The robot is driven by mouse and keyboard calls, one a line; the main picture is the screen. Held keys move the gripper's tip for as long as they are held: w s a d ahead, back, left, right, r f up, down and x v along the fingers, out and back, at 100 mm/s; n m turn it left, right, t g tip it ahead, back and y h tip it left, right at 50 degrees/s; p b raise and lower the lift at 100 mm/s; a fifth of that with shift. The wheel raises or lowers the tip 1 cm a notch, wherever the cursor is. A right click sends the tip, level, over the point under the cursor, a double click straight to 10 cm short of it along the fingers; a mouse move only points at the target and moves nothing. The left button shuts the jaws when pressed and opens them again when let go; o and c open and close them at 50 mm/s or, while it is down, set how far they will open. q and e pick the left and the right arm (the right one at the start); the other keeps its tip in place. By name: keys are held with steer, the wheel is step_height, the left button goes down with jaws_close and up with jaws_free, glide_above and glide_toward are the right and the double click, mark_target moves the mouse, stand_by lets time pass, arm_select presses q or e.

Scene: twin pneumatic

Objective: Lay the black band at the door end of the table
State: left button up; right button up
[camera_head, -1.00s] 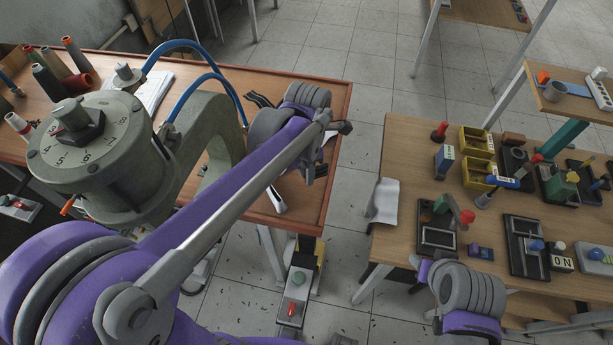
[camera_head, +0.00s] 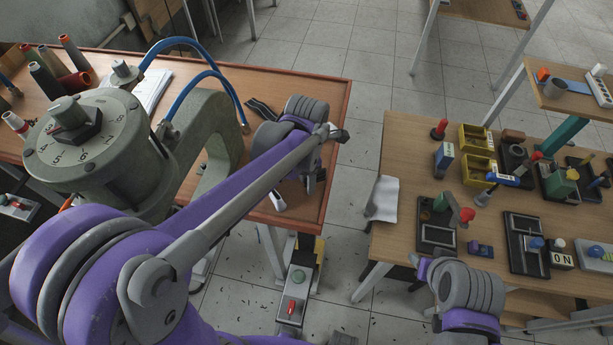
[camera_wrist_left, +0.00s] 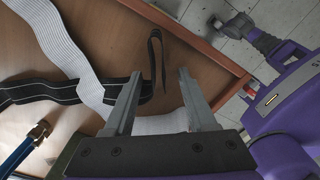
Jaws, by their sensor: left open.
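The black band (camera_wrist_left: 75,90) with thin pale lines lies on the brown table in the left wrist view. Its narrow end stands up in a loop (camera_wrist_left: 156,58) just ahead of my left gripper (camera_wrist_left: 160,75), between the lines of its fingers. The fingers are apart and hold nothing I can see. Part of the band is hidden under a white ribbed band and behind a finger. In the head view a piece of the black band (camera_head: 262,108) shows beside my left wrist, and my left gripper (camera_head: 311,183) points down over the table's right part. My right gripper's fingers do not show.
A green-grey press (camera_head: 90,145) with blue hoses stands on the brown table (camera_head: 325,110). The white ribbed band (camera_wrist_left: 70,45) crosses the black one. A floor gap separates a second table (camera_head: 405,150) with bins and fixtures. A raised edge (camera_wrist_left: 205,52) bounds the brown table.

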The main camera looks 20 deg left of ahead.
arm_select(q)
step_height(320, 180, up, 11)
steer(key=shift+s+a+f+m+t+p, duration=0.15)
steer(key=shift+s+a+f+m+t, duration=1.55)
steer(key=shift+m, duration=2.55)
steer(key=shift+s+a+f+m+t+p, duration=0.2)
steer(key=shift+s+f+m, duration=0.8)
steer(key=shift+s+m, duration=2.5)
steer(key=shift+s+a+f+m+t+p, duration=0.1)
steer(key=shift+s+a+f+m+t, duration=1.05)
steer(key=shift+m, duration=3.9)
steer(key=shift+s+d+f, duration=0.25)
steer(key=shift+s+d, duration=0.05)
steer(key=shift+d, duration=0.1)
